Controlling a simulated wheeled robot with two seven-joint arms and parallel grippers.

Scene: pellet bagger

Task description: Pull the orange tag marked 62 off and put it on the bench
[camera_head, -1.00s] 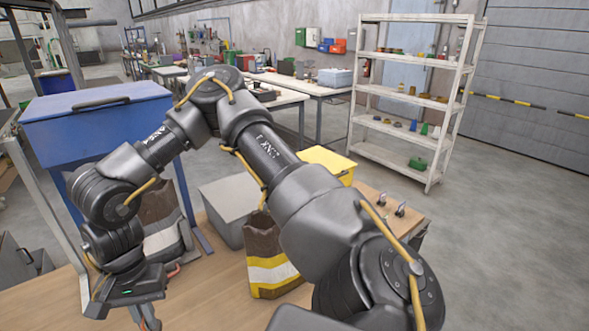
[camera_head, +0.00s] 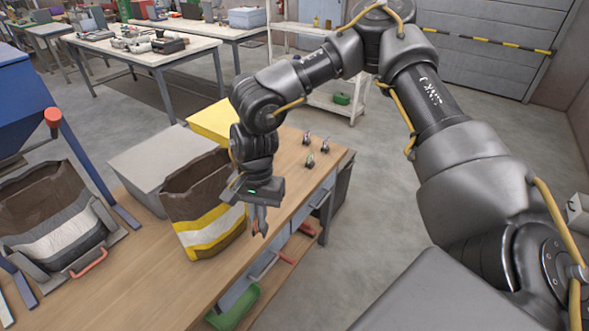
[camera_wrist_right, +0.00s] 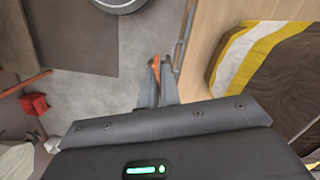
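My right gripper (camera_head: 259,230) hangs pointing down at the right edge of the wooden bench (camera_head: 180,285), beside the brown bag with yellow and white bands (camera_head: 208,228). Its fingers are close together in the right wrist view (camera_wrist_right: 158,88), with a thin orange piece (camera_wrist_right: 155,72) between them. This looks like the orange tag seen nearly edge-on; no number can be read. Floor shows below the fingertips, and the bench edge lies just right of them in that view. My left gripper is not in view.
Several small metal items (camera_head: 309,160) stand on the bench's far end. A grey box (camera_head: 160,158) and a yellow box (camera_head: 212,122) are behind the banded bag. A grey-and-white banded bag (camera_head: 60,225) sits in a holder at left, under the blue hopper (camera_head: 22,100).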

